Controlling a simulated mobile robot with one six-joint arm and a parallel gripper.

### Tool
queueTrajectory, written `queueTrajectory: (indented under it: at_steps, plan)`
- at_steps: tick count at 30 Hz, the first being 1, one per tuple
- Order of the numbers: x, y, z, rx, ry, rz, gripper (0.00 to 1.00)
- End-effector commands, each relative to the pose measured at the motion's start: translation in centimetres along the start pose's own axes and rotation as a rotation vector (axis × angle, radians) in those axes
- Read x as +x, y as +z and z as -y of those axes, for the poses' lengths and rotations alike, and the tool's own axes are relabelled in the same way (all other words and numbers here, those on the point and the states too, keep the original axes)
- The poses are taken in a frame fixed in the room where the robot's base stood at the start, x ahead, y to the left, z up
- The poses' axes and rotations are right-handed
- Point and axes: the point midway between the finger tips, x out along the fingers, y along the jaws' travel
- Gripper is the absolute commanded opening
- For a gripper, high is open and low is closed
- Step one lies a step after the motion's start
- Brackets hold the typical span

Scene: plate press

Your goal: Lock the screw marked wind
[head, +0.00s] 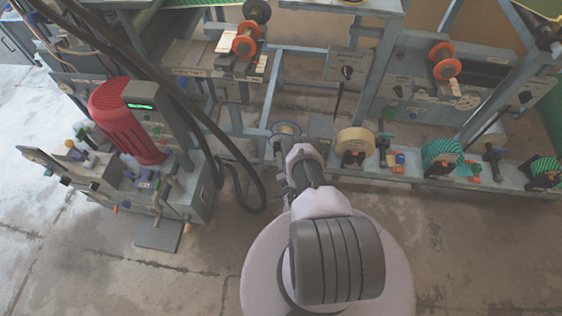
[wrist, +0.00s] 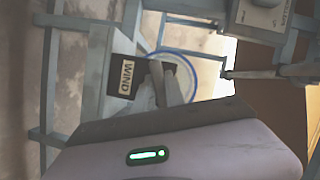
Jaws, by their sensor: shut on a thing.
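A dark block with a white label reading WIND (wrist: 126,78) shows left of centre in the wrist view. The dark head of the screw marked wind (wrist: 156,70) is beside the label, partly hidden by my fingers. My gripper (wrist: 165,83) is shut on it, with the fingers reaching up from my wrist housing. In the head view my arm reaches away to the frame, and my gripper and the screw are mostly hidden behind my own wrist. How far the screw is turned cannot be told.
A blue-rimmed ring (head: 286,129) sits just beyond my gripper. A cream roll (head: 355,142) and a green roll (head: 442,155) stand on the low rail to the right. A red-hooded machine (head: 128,120) with black cables stands left. Bare floor lies in front.

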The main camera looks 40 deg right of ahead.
Motion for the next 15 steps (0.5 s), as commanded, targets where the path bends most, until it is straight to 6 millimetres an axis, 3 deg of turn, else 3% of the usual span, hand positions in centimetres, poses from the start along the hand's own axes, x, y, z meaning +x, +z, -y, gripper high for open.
queueTrajectory:
  at_steps: [15]
  plan:
    - [0.01,-0.06,0.03,0.136,-0.055,-0.001,0.0]
